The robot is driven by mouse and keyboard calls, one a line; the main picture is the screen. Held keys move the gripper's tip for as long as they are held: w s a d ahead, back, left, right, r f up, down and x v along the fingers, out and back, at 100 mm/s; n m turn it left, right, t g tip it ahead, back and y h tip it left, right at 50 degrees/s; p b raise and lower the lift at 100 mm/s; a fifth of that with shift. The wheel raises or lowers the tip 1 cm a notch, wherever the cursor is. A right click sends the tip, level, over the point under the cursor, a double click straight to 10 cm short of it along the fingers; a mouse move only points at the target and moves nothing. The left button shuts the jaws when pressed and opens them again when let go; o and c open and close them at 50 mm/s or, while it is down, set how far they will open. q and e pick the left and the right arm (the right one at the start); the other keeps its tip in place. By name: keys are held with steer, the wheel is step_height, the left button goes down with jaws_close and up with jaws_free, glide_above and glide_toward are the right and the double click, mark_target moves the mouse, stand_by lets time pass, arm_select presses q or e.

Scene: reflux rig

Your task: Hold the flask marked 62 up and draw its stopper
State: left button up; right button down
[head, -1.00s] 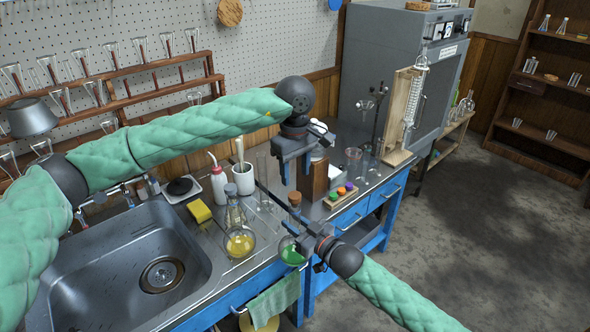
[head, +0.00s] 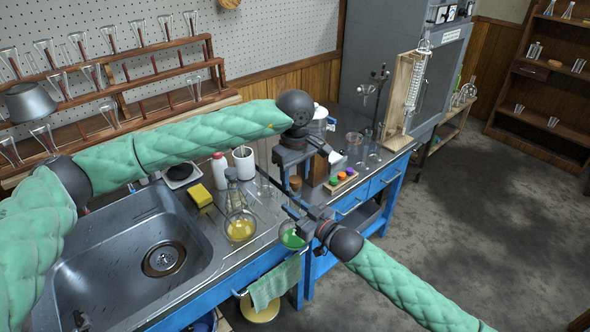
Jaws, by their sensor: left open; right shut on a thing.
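A round flask with green liquid (head: 291,237) is at the bench's front edge, with a brown stopper (head: 295,184) above its neck. My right gripper (head: 303,217) is shut on this flask from the right, partly hiding its neck. My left gripper (head: 293,172) is open, pointing down, with its fingers around or just above the stopper; I cannot tell if they touch it. A second flask with yellow liquid (head: 240,229) stands to the left. No flask number is readable. I cannot tell whether the green flask is clear of the bench.
A sink (head: 120,265) lies at left. A yellow sponge (head: 200,195), a white bottle (head: 220,171) and a white cup (head: 244,164) stand behind the flasks. A rack of coloured stoppers (head: 341,181) is to the right. A green towel (head: 273,284) hangs at the front.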

mark_target(295, 179)
arm_select(q)
steer(key=c, duration=0.9)
steer(key=shift+r, duration=0.1)
steer(key=shift+r, duration=1.95)
